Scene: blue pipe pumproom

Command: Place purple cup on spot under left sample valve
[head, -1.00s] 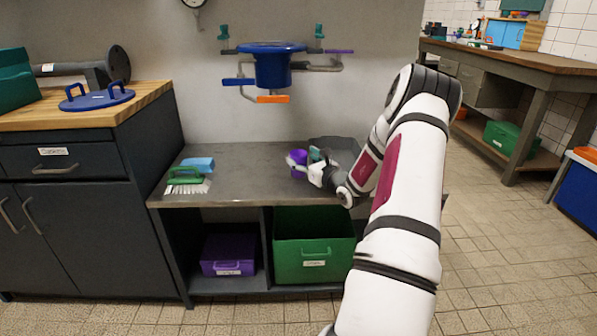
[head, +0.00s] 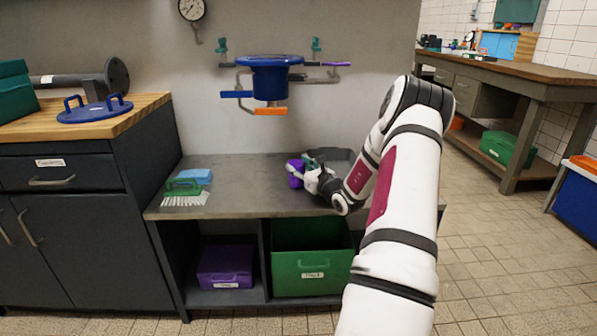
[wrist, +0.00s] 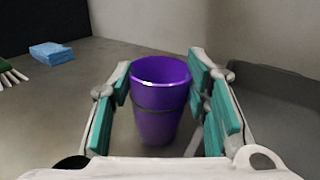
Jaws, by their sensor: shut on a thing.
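The purple cup (head: 295,173) is at the back middle of the grey counter, left of the grey tray. My gripper (head: 306,171) reaches it from the right. In the wrist view the cup (wrist: 160,112) is upright, with a dark band, between the teal-padded fingers of my gripper (wrist: 160,88), which is shut on it. I cannot tell whether its base touches the counter. On the wall above hangs a blue vessel (head: 270,82) with pipes. A blue lever (head: 237,94) is at its lower left and an orange one (head: 271,111) below it. I cannot make out a marked spot.
A green brush (head: 184,190) and blue sponge (head: 195,176) lie at the counter's left. A grey tray (wrist: 275,85) is close on the right. The counter between brush and cup is clear. Purple (head: 227,265) and green (head: 312,270) bins stand below.

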